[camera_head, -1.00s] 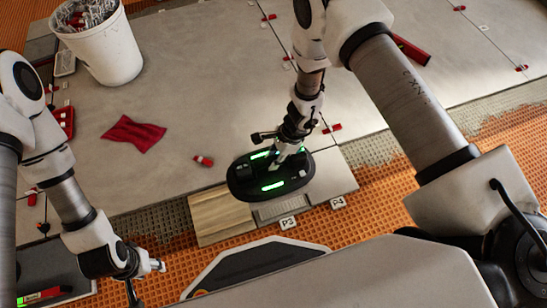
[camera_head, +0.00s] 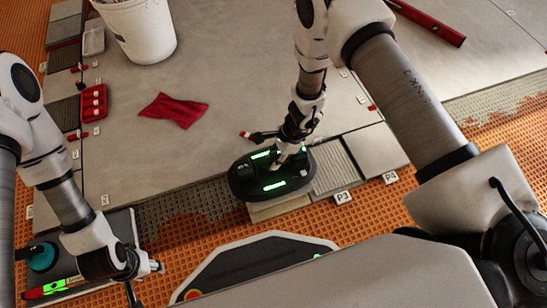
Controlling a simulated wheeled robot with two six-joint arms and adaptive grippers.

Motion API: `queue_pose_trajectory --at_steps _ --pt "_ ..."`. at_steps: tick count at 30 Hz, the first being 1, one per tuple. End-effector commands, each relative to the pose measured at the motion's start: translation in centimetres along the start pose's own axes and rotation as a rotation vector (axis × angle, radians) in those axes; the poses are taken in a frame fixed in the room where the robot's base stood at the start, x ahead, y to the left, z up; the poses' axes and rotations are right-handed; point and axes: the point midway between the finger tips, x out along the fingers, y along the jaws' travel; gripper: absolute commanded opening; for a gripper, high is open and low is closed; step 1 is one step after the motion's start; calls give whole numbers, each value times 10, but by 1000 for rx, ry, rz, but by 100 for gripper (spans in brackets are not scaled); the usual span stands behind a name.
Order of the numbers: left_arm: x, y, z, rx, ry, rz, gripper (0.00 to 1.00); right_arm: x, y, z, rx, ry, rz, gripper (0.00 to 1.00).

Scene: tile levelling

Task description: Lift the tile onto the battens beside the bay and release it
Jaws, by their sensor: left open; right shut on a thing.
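My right gripper (camera_head: 287,154) is shut on the handle of a black oval lifter (camera_head: 272,186) with green lights. The lifter is above a pale wooden surface (camera_head: 281,208), apparently the battens, whose front edge shows below it. The tile itself cannot be made out; anything under the lifter is hidden, and I cannot tell whether it touches the wood. The ribbed grey bay (camera_head: 336,166) by the P3 label (camera_head: 343,197) lies exposed right of the lifter. My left gripper (camera_head: 150,268) is open and empty at lower left, away from these.
A flat grey tile (camera_head: 372,150) lies by the P4 label (camera_head: 390,177). A red cloth (camera_head: 173,110), white bucket (camera_head: 142,30), red tray (camera_head: 93,103) and red bar (camera_head: 428,22) lie farther back. A dark tray (camera_head: 118,225) is at lower left. Orange matting (camera_head: 430,125) is clear at right.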

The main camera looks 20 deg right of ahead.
Motion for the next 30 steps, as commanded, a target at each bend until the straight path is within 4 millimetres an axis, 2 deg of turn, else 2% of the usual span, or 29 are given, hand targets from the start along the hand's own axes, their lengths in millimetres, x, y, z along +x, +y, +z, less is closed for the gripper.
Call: queue_pose_trajectory --at_steps 8,24,30 --pt "14 0 0 -1 0 0 47 14 -1 -5 -1 -2 -1 0" --pt "56 -1 -2 -7 4 -1 47 61 -1 -25 -1 -2 -2 0" --pt "61 -1 -2 -9 6 -1 47 67 -1 -27 -1 -2 -2 0"
